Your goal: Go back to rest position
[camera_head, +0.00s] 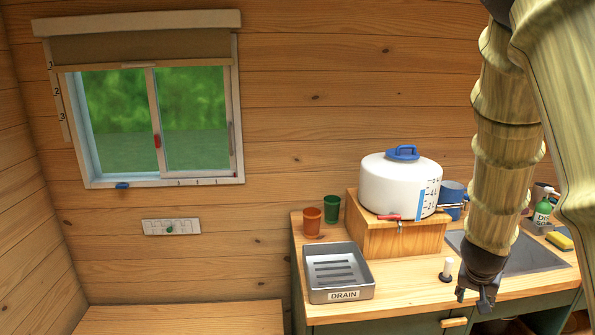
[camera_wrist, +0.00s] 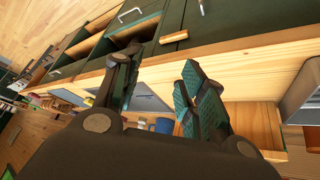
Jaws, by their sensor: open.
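My gripper (camera_head: 476,298) hangs at the lower right of the head view, pointing down by the front edge of the wooden counter (camera_head: 415,284). In the wrist view my gripper (camera_wrist: 160,88) has its two fingers spread apart, with nothing between them. My wood-textured arm comes down from the top right and hides part of the sink (camera_head: 535,254) and the wall behind it.
A white water tank (camera_head: 385,185) stands on a wooden box (camera_head: 375,240). A metal drain tray (camera_head: 341,288), an orange cup (camera_head: 312,221) and a green cup (camera_head: 332,208) are left of it. A soap bottle (camera_head: 543,214) and sponge (camera_head: 560,240) are right. Green cabinets lie below.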

